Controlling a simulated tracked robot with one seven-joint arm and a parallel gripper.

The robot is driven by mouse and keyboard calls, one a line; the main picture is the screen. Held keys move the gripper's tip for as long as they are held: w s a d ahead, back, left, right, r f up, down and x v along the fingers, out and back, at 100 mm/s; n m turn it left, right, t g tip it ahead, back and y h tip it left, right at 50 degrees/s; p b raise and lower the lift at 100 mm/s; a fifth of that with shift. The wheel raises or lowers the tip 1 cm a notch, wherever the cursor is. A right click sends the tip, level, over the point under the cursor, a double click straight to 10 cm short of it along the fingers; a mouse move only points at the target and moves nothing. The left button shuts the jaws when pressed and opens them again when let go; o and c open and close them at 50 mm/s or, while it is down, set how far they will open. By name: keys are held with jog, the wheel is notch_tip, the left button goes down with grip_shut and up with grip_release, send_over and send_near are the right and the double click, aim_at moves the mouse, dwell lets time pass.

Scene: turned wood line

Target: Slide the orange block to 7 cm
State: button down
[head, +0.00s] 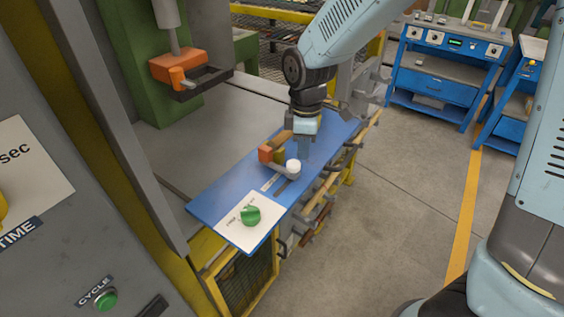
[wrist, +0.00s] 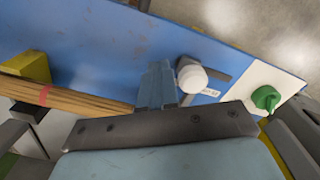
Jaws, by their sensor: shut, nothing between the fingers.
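The white knob also shows in the wrist view (wrist: 191,77), beside a dark slot and a small pale label strip (wrist: 210,92). The scale marks are too small to read. My gripper (head: 303,154) is shut and empty, pointing down just behind the white knob. In the wrist view, its fingertips (wrist: 156,88) are close to the knob's left side; contact cannot be told. I cannot make out the orange block there.
Wooden rods (wrist: 75,98) with a red band lie by a yellow block (wrist: 28,66). A green dial (head: 250,215) sits on a white plate at the board's near end. An orange-ended clamp (head: 178,66) hangs above.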

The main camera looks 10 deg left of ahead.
aim_at(296, 160)
jog(key=shift+f, duration=1.4)
jog(key=shift+s+a, duration=0.3)
jog(key=shift+s, duration=0.45)
jog(key=shift+s+a, duration=0.3)
jog(key=shift+s, duration=0.45)
dwell(1.4)
jog(key=shift+r, duration=0.1)
notch_tip(296, 160, up, 7)
jog(key=w, duration=0.1)
jog(key=shift+d, duration=0.2)
dwell(0.9)
jog(key=shift+w, duration=0.1)
dwell(0.3)
jog(key=w+d+r+m+t, duration=0.1)
jog(key=d+r+m, duration=0.45)
jog(key=d, duration=0.45)
jog(key=s+d+r+m+t, duration=0.1)
jog(key=s+d+r+m, duration=0.2)
jog(key=d, duration=0.4)
jog(key=s+d+r+m+t, duration=0.2)
jog(key=s+d+r+m, duration=0.1)
jog(key=d+m, duration=0.3)
jog(key=s+d+r+m+t, duration=0.1)
jog(key=s+d+r+m, duration=0.2)
jog(key=d, duration=0.5)
jog(key=shift+s+d+r+m+t, duration=0.35)
jog(key=shift+s+m, duration=0.15)
jog(key=shift+m, duration=0.55)
